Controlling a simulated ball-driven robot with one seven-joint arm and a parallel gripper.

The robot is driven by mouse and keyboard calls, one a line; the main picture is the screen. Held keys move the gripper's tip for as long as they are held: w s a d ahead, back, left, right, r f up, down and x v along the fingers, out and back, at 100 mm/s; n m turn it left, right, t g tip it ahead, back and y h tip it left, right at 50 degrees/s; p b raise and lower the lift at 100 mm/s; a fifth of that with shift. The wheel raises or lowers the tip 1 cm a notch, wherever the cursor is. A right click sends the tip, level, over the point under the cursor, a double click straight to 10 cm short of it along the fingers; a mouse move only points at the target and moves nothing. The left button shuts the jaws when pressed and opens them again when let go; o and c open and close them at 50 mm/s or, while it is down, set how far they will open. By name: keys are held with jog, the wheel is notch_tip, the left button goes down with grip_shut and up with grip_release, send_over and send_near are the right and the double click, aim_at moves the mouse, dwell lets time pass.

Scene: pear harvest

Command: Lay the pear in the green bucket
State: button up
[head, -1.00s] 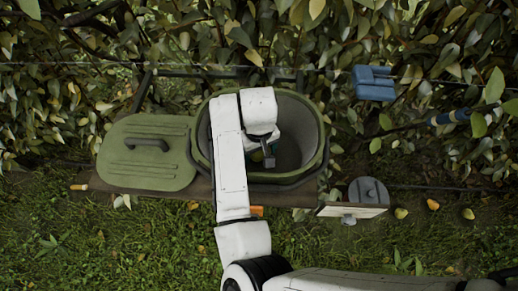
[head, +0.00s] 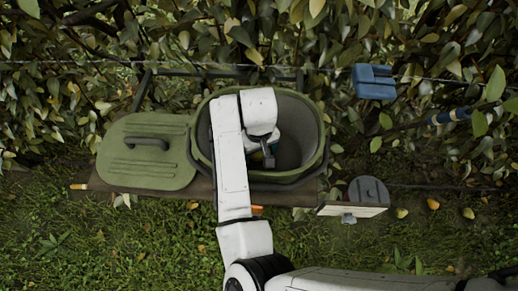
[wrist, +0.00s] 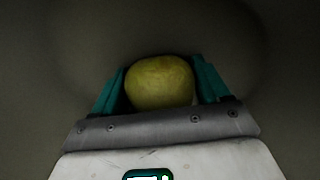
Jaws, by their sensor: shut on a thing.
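The green bucket (head: 318,150) stands in the middle of the head view, open at the top, with a dark grey inside. My gripper (head: 268,160) is down inside its mouth, partly hidden by my arm. In the wrist view my gripper (wrist: 160,85) has its teal fingers on both sides of the yellow-green pear (wrist: 160,82), shut on it. The grey bucket inside surrounds the pear in that view. I cannot tell whether the pear touches the bucket floor. The pear is hidden in the head view.
A green lid (head: 150,170) with a dark handle lies left of the bucket on a wooden board (head: 200,189). A blue clip-like object (head: 374,82) hangs on the wire at the right. A grey and wooden piece (head: 366,192) stands at the board's right end. Leafy branches fill the back.

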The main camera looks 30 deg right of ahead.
jog(key=shift+f, duration=0.15)
jog(key=o, duration=1.2)
jog(key=shift+c, duration=0.2)
notch_tip(320, 180, up, 11)
jog(key=shift+f, duration=0.1)
